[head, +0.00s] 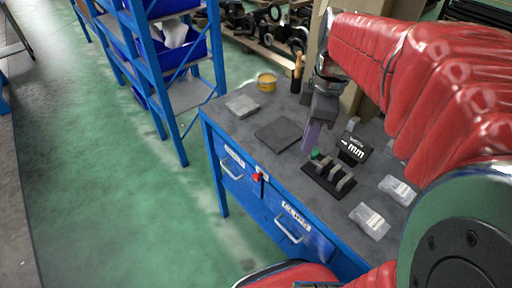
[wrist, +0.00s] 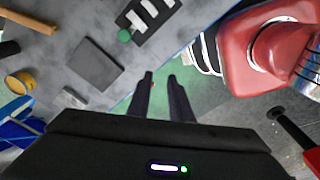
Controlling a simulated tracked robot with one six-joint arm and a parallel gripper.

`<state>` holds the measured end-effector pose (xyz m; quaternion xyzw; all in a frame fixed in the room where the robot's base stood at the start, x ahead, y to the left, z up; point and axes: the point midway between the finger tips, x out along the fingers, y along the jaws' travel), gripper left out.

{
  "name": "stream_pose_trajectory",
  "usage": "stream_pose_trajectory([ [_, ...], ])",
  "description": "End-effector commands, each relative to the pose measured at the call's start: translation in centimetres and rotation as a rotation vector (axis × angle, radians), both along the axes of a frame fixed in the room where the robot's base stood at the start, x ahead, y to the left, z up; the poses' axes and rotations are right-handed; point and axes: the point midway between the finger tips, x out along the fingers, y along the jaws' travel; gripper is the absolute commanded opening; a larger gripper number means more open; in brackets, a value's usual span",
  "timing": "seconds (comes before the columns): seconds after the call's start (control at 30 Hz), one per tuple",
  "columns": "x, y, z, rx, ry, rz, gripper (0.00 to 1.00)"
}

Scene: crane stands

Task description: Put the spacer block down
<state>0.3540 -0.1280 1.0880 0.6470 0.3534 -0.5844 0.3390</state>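My gripper (head: 309,148) points down over the bench, near the black stand. In the wrist view its two dark fingers (wrist: 160,77) are apart, with green floor showing between them and no block. I cannot pick out a spacer block for certain in either view. A dark flat square pad (head: 279,134) lies bare on the bench and shows in the wrist view (wrist: 97,65). A black stand (head: 328,180) with grey upright pieces and a green knob (head: 315,154) stands right of the pad.
A blue shelf rack (head: 170,80) stands at the left. Green floor is open beyond the bench.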

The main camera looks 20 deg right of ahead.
Motion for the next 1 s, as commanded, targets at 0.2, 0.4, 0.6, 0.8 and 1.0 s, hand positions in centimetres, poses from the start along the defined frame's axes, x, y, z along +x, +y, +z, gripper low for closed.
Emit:
stream_pose_trajectory([
  [0.2,-1.1,3.6,0.5,-0.021,-0.079,-0.227,0.19],
  [0.4,-2.2,6.4,0.5,-0.004,-0.16,-0.443,0.19],
  [0.6,-3.4,9.0,0.3,0.051,-0.244,-0.653,0.19],
  [0.8,-4.7,11.3,0.0,0.143,-0.317,-0.852,0.19],
  [1.0,-5.5,12.6,-0.3,0.219,-0.353,-0.982,0.19],
])
